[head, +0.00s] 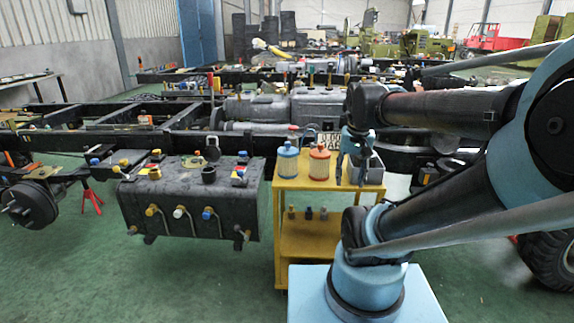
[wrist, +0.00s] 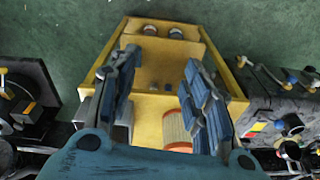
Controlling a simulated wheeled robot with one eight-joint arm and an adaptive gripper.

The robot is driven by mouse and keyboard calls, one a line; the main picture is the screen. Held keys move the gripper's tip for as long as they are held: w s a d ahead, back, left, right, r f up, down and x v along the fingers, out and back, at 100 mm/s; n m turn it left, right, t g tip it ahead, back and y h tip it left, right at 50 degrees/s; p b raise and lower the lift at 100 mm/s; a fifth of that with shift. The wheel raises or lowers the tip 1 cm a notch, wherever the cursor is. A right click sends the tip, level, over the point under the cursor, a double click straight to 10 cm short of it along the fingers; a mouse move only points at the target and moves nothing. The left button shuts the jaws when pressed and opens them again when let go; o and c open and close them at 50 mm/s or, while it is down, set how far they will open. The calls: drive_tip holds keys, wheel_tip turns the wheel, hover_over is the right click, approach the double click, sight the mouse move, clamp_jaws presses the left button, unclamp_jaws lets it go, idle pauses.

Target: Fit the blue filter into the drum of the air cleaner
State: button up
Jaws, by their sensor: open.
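The blue filter (head: 287,161) stands upright on the left of the yellow cart's top in the head view. In the wrist view it is mostly hidden behind the right finger. An orange filter (head: 320,163) stands beside it and also shows between the fingers in the wrist view (wrist: 176,126). My gripper (head: 357,158) is open and empty, pointing down over the cart's right part near the grey bin. Its two blue-padded fingers are apart in the wrist view (wrist: 160,75).
The yellow cart (head: 283,184) has a grey bin (head: 374,174) at its right and several small fittings on its lower shelf. The black tank (head: 185,200) with coloured caps stands left of the cart. Chassis rails run behind. Green floor is clear in front of the tank.

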drive_tip(key=w+a+r+m+g, duration=0.1)
drive_tip(key=w+a+r+m, duration=0.1)
drive_tip(key=w+a+r, duration=0.6)
drive_tip(key=w+a+r+m, duration=0.3)
drive_tip(key=w+a, duration=0.2)
drive_tip(key=w, duration=0.5)
drive_tip(key=w+a+r+m+g, duration=0.1)
drive_tip(key=w+a+r+m, duration=0.1)
drive_tip(key=w+a+r, duration=0.5)
hover_over(288, 142)
drive_tip(key=f, duration=1.2)
drive_tip(key=shift+w+a+f, duration=0.1)
drive_tip(key=shift+w+f, duration=0.3)
drive_tip(key=shift+s+f, duration=0.2)
drive_tip(key=shift+f, duration=1.25)
drive_tip(key=shift+s+f, duration=0.2)
drive_tip(key=shift+f, duration=1.2)
clamp_jaws()
